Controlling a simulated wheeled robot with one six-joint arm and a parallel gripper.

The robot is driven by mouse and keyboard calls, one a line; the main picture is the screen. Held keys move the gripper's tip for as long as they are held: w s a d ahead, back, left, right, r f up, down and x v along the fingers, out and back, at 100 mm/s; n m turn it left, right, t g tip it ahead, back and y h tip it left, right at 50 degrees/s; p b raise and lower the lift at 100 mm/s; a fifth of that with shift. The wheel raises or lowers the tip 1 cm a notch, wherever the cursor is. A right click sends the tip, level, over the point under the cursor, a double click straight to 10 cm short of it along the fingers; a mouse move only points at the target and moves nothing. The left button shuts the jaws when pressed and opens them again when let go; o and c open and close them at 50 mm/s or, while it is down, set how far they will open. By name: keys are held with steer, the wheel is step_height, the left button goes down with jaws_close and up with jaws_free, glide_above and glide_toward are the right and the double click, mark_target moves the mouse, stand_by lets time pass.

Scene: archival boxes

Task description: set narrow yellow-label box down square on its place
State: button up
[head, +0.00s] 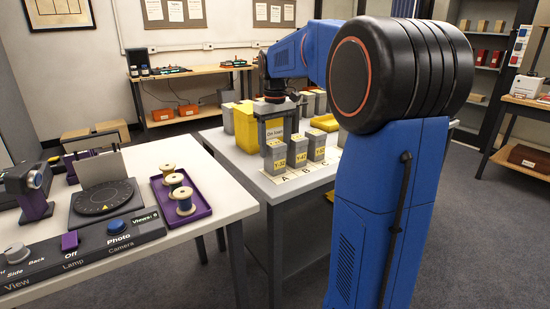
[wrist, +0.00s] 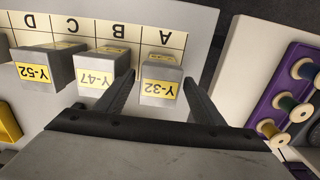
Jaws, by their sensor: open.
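A narrow grey box with a yellow label reading Y-32 (head: 275,156) stands upright at the A end of the lettered place strip (head: 288,178). In the wrist view the Y-32 box (wrist: 161,86) shows by square A, its base partly hidden. My gripper (wrist: 158,88) is open, with one finger on each side of the Y-32 box in that view and gaps showing. In the head view my gripper (head: 275,120) is near the box; its exact height is unclear. The Y-47 box (wrist: 100,68) and the Y-52 box (wrist: 45,68) stand alongside.
Yellow and grey boxes (head: 246,130) stand behind on the same table. A white table (head: 215,215) at left holds a purple tray (head: 200,208) with thread spools, a turntable (head: 103,203) and a control panel. Grey floor shows between the tables.

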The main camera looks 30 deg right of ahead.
step_height(320, 180, up, 6)
steer(key=shift+f, duration=0.1)
steer(key=shift+r, duration=0.25)
steer(key=shift+s+a, duration=0.1)
steer(key=shift+a, duration=0.05)
steer(key=s+a+f+t, duration=0.1)
steer(key=s+a+f, duration=0.4)
steer(key=s, duration=0.5)
steer(key=s+a+f+t, duration=0.2)
steer(key=s+a+f, duration=0.3)
steer(key=s, duration=0.5)
steer(key=s+a+f+t, duration=0.1)
steer(key=s+a+f, duration=0.4)
steer(key=s+f, duration=0.3)
steer(key=shift+s+a+t, duration=0.25)
steer(key=shift+s+t, duration=0.15)
steer(key=shift+s, duration=0.6)
